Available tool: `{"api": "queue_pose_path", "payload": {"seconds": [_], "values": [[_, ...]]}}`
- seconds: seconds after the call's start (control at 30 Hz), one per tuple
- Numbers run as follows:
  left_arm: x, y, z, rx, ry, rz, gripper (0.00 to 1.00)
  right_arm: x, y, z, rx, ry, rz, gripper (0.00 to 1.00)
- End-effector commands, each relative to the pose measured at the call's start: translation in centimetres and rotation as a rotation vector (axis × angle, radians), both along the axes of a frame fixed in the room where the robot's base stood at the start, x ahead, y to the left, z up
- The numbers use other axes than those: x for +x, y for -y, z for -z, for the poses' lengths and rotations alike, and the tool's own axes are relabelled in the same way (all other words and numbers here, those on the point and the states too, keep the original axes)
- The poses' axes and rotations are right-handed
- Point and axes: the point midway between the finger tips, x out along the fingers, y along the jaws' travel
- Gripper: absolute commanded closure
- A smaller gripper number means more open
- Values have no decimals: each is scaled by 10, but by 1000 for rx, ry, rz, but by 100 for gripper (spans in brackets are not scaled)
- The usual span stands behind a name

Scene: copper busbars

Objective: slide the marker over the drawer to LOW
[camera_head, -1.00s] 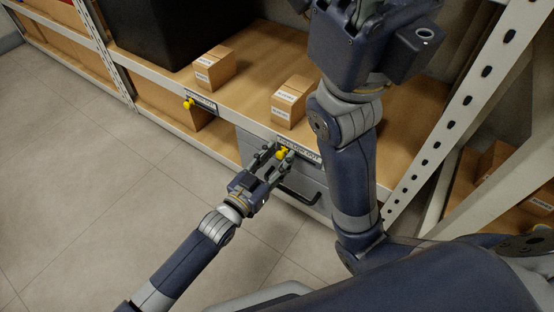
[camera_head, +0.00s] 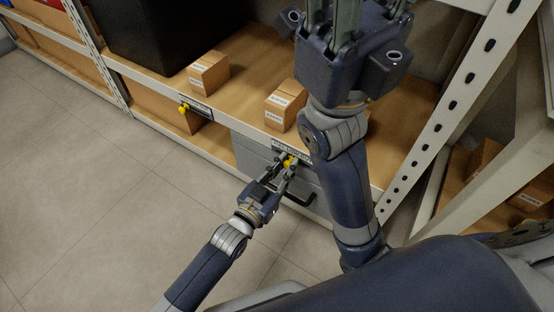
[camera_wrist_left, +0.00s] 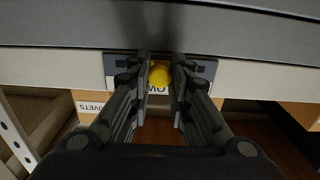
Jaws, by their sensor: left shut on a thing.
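The yellow marker (camera_head: 289,160) sits near the middle of the label strip (camera_head: 304,155) on the shelf edge, over the grey drawer (camera_head: 250,154). My left gripper (camera_head: 287,168) is shut on the marker. In the left wrist view the marker's round yellow knob (camera_wrist_left: 160,73) shows between the two fingertips (camera_wrist_left: 160,82). The dark label plate (camera_wrist_left: 205,70) extends on both sides. Some letters show below the knob; the fingers hide the rest. My right gripper (camera_head: 347,25) is high in the head view, its fingertips cut off by the top edge.
A second yellow marker (camera_head: 184,109) is on another label to the left. Two small cartons (camera_head: 208,73) (camera_head: 285,104) and a large black box (camera_head: 165,35) stand on the shelf. A perforated upright (camera_head: 455,125) rises at right. The floor (camera_head: 100,190) at left is clear.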

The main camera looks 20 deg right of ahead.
Motion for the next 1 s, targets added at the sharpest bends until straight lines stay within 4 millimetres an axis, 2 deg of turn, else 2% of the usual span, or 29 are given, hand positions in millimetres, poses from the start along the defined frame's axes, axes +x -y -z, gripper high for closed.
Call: {"api": "queue_pose_path", "payload": {"seconds": [0.2,0.23,0.3,0.33,0.73,0.87,1.0], "values": [[0,-1,1,1,1,0,100,0,0,0,-1,1,0,60],[0,-1,1,1,1,0,79,0,0,0,-1,1,0,60],[0,-1,1,1,1,0,64,0,0,0,-1,1,0,60],[0,-1,1,1,1,0,62,0,0,0,-1,1,0,60],[-3,-5,1,0,0,0,62,-1,0,0,-1,5,0,60],[-15,-19,2,2,-1,0,62,-1,0,0,0,4,0,60],[-34,-44,2,3,-1,0,62,-1,0,0,0,3,0,60]]}}
